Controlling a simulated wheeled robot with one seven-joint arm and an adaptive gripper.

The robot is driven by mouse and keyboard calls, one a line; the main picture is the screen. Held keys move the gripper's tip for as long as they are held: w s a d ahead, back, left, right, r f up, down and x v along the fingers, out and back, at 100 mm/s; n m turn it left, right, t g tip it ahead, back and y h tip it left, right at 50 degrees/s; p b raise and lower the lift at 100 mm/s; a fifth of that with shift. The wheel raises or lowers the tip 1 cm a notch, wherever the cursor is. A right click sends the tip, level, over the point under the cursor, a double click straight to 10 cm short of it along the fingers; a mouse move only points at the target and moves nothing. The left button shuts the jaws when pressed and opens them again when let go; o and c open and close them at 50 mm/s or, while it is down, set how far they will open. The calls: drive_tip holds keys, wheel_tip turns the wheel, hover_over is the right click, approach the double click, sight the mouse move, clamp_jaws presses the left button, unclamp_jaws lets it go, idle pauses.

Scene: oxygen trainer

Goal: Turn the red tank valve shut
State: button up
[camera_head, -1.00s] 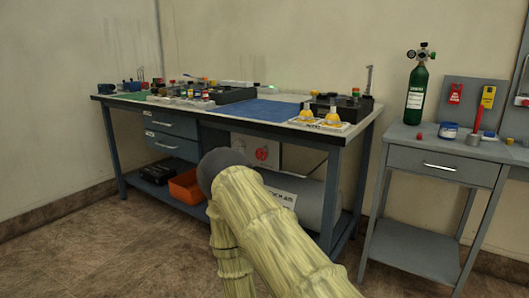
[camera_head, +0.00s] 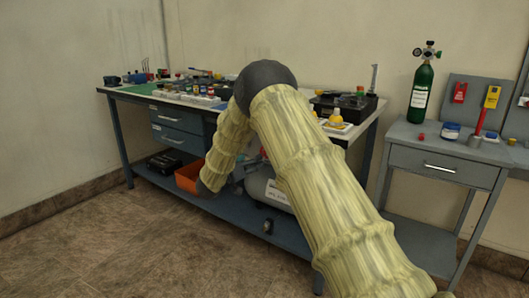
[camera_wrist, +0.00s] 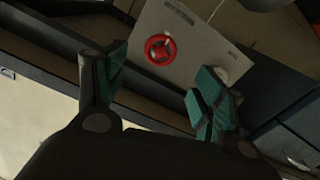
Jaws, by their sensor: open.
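The red valve (camera_wrist: 160,50) is a round handwheel with spokes on a pale panel (camera_wrist: 195,30) in the wrist view. My gripper (camera_wrist: 157,92) is open and empty, its green-padded fingers spread wide below the wheel in the picture. The wheel lies beyond the fingertips, between their lines and nearer the left finger; no contact shows. In the head view my arm hides the wheel and my gripper. The grey tank (camera_head: 268,193) lies on the lower shelf there, partly hidden by my arm.
The blue workbench (camera_head: 200,103) has a lower shelf (camera_head: 235,212) holding an orange bin (camera_head: 188,177). The bench legs and drawers (camera_head: 180,127) border the space. A side table (camera_head: 440,155) with a green cylinder (camera_head: 422,92) stands right. The floor in front is clear.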

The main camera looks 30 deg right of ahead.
drive_tip(key=b+x, duration=0.2)
drive_tip(key=x, duration=0.8)
drive_tip(key=shift+w+d+b, duration=0.1)
drive_tip(key=shift+d+b, duration=0.15)
drive_tip(key=shift+b, duration=0.05)
drive_tip(key=c, duration=1)
